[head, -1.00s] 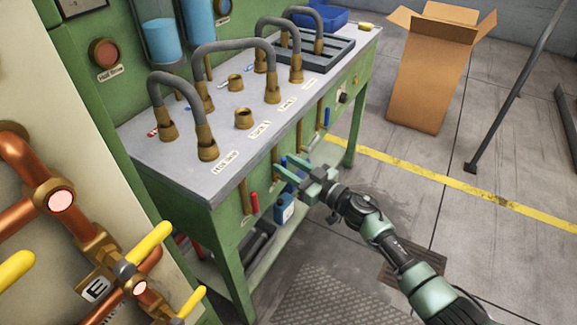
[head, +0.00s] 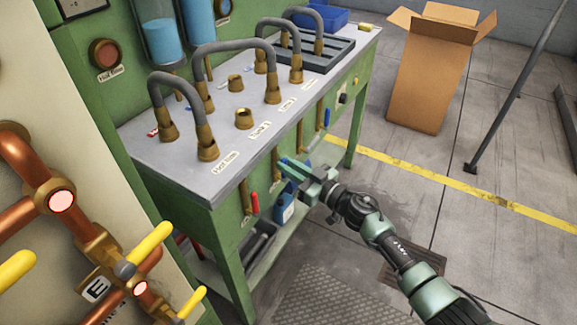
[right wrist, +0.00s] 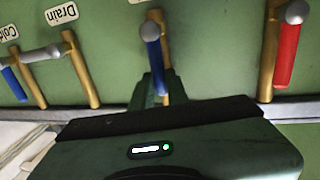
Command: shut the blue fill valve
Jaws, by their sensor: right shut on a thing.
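The blue valve handle (right wrist: 153,55) is in the middle of the right wrist view, on a brass pipe with a grey knob at its top. It hangs down roughly along the pipe. The label above it is cut off, so I cannot read it. My right gripper (right wrist: 158,90) is at the handle's lower end, shut on it; the fingers hide that end. In the head view my right gripper (head: 290,170) is at the front of the green bench, and little of the handle shows. My left gripper is not in view.
A red handle (right wrist: 287,55) hangs to the right, and a grey handle (right wrist: 42,54) at the Drain label crosses its pipe to the left. Another blue handle (head: 326,118) is farther along the bench (head: 215,195). A blue jug (head: 284,208) stands below.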

